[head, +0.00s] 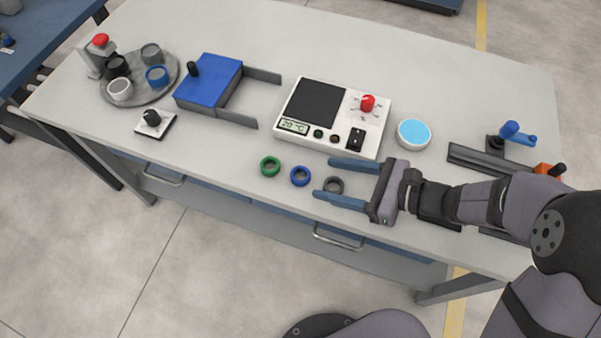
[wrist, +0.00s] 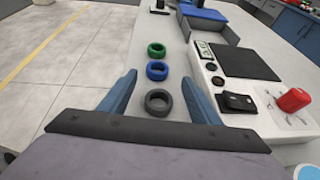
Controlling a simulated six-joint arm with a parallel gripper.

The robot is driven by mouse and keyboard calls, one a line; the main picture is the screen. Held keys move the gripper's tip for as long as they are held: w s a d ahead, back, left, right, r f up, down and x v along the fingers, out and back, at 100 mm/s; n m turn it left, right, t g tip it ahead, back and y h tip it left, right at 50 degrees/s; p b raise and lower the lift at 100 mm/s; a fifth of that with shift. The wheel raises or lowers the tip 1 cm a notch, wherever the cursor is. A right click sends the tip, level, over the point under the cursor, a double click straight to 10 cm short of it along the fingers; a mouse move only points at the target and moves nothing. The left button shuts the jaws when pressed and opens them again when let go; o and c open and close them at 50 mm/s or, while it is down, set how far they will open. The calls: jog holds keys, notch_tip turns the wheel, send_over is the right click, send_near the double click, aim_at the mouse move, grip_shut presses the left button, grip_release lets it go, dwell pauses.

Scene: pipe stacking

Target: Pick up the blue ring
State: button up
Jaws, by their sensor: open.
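The blue ring (head: 300,176) lies on the table between a green ring (head: 270,166) and a dark grey ring (head: 334,185). It also shows in the wrist view (wrist: 157,70), with the green ring (wrist: 156,49) beyond it and the grey ring (wrist: 158,102) nearer. My gripper (head: 322,177) is open, with its two blue fingers pointing left in the head view. The grey ring shows between the fingers. The blue ring is just past the fingertips in the head view. My gripper holds nothing.
A white control panel (head: 335,145) with a red knob stands just behind my gripper. A light-blue-topped round dish (head: 414,133), a blue box (head: 209,82) and a round grey tray (head: 146,97) with several cups stand further off. The table's front edge is close to the rings.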

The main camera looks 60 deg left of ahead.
aim_at(295, 174)
jog(key=shift+p+x, duration=0.55)
jog(key=shift+x, duration=2.4)
jog(key=shift+s+d+f, duration=0.1)
jog(key=shift+d, duration=0.1)
jog(key=shift+c, duration=0.6)
jog(key=c, duration=1)
